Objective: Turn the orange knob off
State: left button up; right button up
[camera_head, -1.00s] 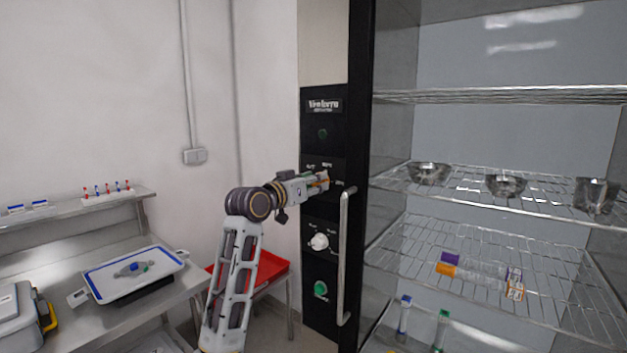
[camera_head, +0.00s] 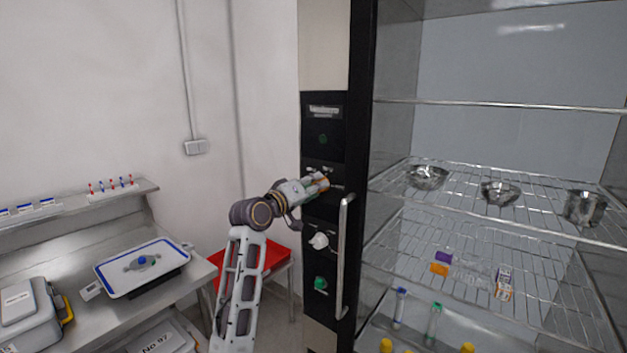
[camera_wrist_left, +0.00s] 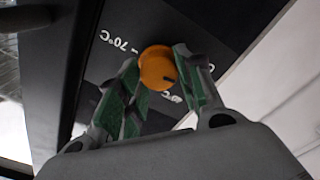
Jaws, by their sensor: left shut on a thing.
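The orange knob (camera_wrist_left: 158,68) sits on the black control panel in the left wrist view, with a dark mark on its face and temperature print around it. My left gripper (camera_wrist_left: 160,82) has its two green-padded fingers on either side of the knob and is shut on it. In the head view my left gripper (camera_head: 318,183) is at the black panel (camera_head: 322,265) and mostly hides the knob. My right gripper is not in view.
A white knob (camera_head: 318,241) and a green button (camera_head: 320,284) are below on the panel. A vertical door handle (camera_head: 343,255) stands close to the right. Wire shelves (camera_head: 470,225) hold metal bowls. A steel table with a tray (camera_head: 143,268) is at left.

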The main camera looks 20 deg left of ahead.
pick_arm(q)
jog(key=shift+a+n+p, duration=0.1)
jog(key=shift+n+p, duration=1.9)
jog(key=shift+n, duration=0.4)
jog(key=o, duration=1)
jog(key=shift+s, duration=0.1)
jog(key=shift+v, duration=5.9)
